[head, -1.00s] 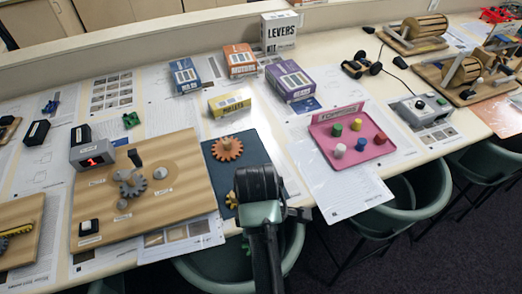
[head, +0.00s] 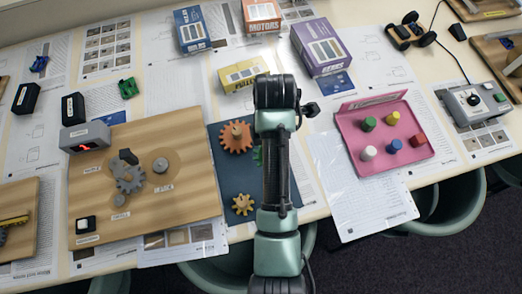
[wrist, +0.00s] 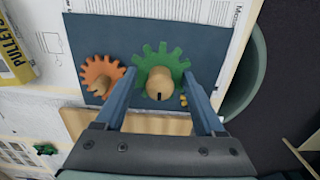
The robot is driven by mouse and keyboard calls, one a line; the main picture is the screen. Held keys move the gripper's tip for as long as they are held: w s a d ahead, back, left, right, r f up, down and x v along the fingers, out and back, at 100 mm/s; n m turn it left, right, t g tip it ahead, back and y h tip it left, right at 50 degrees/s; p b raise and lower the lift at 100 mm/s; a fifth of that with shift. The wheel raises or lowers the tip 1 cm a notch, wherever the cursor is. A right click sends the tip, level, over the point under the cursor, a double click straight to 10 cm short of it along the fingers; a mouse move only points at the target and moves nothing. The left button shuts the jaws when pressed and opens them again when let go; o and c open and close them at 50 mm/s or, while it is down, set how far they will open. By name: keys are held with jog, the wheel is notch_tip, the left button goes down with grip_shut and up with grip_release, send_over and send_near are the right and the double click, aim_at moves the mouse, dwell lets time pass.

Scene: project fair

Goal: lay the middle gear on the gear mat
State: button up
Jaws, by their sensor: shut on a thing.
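A green gear (wrist: 162,62) with a wooden knob (wrist: 159,84) is between the two fingers of my gripper (wrist: 161,73). The fingers are at opposite sides of its toothed rim. In the wrist view the gear overlaps the dark blue gear mat (wrist: 105,30); its height above the mat is hard to judge. In the head view only a sliver of the green gear (head: 257,155) shows beside my arm, which hides my fingers. An orange gear (head: 236,137) lies on the mat (head: 222,185) at the back, and a small yellow gear (head: 243,204) lies near its front edge.
A wooden board (head: 185,200) with a grey gear (head: 128,178) stands left of the mat. A yellow box (head: 243,75) is behind it. A pink tray (head: 350,128) with coloured pegs and white sheets (head: 350,205) lie to the right.

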notch_tip(320, 180, down, 8)
jog(key=shift+s+r+p, duration=0.1)
jog(key=shift+s+p, duration=0.05)
jog(key=shift+p, duration=0.2)
jog(key=o, duration=1.5)
jog(key=shift+c, duration=0.2)
notch_tip(320, 180, up, 12)
jog(key=shift+r, duration=0.1)
